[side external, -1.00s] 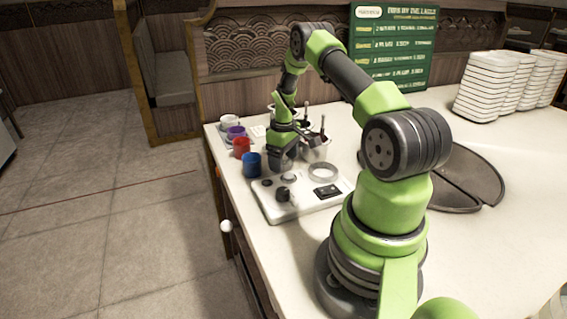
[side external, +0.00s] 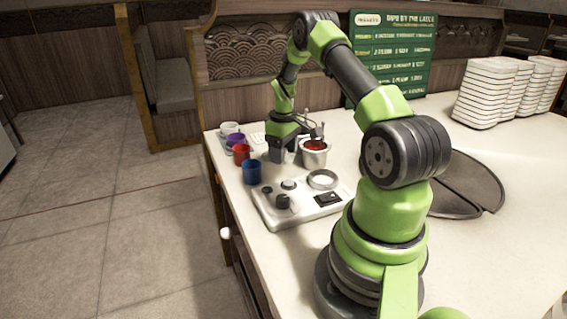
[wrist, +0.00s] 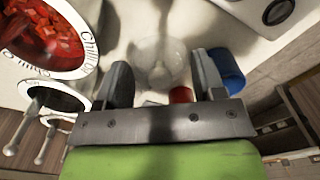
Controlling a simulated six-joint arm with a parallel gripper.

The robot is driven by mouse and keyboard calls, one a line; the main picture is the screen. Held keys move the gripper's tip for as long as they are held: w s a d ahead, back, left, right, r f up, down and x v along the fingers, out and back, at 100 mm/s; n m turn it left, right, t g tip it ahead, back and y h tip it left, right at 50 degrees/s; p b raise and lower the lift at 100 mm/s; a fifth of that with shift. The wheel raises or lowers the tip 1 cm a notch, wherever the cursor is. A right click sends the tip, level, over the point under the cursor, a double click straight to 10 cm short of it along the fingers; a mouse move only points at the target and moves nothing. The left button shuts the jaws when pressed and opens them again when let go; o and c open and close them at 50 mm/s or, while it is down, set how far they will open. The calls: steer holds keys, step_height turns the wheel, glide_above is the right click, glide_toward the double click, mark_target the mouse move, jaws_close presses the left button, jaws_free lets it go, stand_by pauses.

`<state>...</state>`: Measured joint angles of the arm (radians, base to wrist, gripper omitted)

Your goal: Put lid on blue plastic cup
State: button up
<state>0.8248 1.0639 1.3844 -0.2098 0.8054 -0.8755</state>
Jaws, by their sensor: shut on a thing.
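The blue plastic cup (side external: 251,174) stands upright at the table's left edge, nearest in a row of cups. It also shows in the wrist view (wrist: 227,70), just outside the right finger. My gripper (side external: 283,158) is low, behind and to the right of the blue cup, beside the sauce pot. In the wrist view my gripper (wrist: 163,82) is shut on a clear, round, see-through lid (wrist: 158,52) spanning between the fingers. The lid is too faint to make out in the side view.
A red cup (side external: 241,153), purple cup (side external: 235,140) and white cup (side external: 229,128) continue the row. A metal pot (side external: 314,158) of red chili sauce is right of my gripper. A white panel with knobs (side external: 318,212) lies in front. Stacked white trays (side external: 490,90) stand far right.

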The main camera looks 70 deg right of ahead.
steer(key=r, duration=0.4)
steer(key=shift+w+a+r, duration=0.15)
steer(key=shift+w+r, duration=0.15)
steer(key=shift+r, duration=0.1)
steer(key=w+a+r, duration=0.3)
steer(key=w+a, duration=0.3)
steer(key=shift+s+f, duration=0.1)
steer(key=shift+f, duration=3.15)
steer(key=shift+f, duration=0.2)
steer(key=o, duration=1.1)
steer(key=shift+r, duration=0.1)
